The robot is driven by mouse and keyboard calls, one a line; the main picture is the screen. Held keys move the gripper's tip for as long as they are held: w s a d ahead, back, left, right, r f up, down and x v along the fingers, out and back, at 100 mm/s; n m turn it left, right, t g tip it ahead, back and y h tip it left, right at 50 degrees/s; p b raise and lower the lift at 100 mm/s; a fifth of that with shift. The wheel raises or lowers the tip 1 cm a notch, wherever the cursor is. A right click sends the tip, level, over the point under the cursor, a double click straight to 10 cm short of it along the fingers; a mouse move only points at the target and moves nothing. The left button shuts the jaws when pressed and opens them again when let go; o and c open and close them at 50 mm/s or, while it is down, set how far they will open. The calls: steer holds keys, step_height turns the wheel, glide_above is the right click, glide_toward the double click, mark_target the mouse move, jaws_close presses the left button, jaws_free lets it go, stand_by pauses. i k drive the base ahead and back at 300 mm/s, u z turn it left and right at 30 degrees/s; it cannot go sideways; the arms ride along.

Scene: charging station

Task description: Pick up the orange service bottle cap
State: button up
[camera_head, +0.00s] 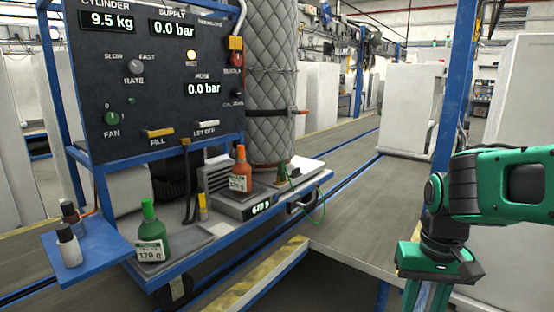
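An orange bottle (240,174) with a white label stands upright on the grey scale-like platform of the blue cart, near the picture's middle. Its narrow orange top (241,152) appears to be the cap and sits on the bottle. My gripper (428,296) hangs from the green arm at the lower right, well to the right of the bottle and apart from it. The gripper's lower end runs to the bottom edge of the picture, so its fingertips are not clearly visible. I cannot see anything held in it.
A green bottle (151,232) stands on the cart's left tray. Two small bottles stand on a blue side shelf (95,250). A dark control panel (155,80) rises behind, and a quilted cylinder (270,80) stands behind the orange bottle. A blue post (458,80) rises near my arm.

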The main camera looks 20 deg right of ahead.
mark_target(241, 151)
steer(key=z, duration=0.35)
steer(key=k, duration=0.75)
steer(key=z, duration=0.55)
steer(key=i, duration=1.15)
steer(key=u, duration=0.4)
steer(key=i, duration=1.15)
steer(key=u, duration=1.2)
steer(key=i, duration=0.75)
steer(key=u, duration=0.5)
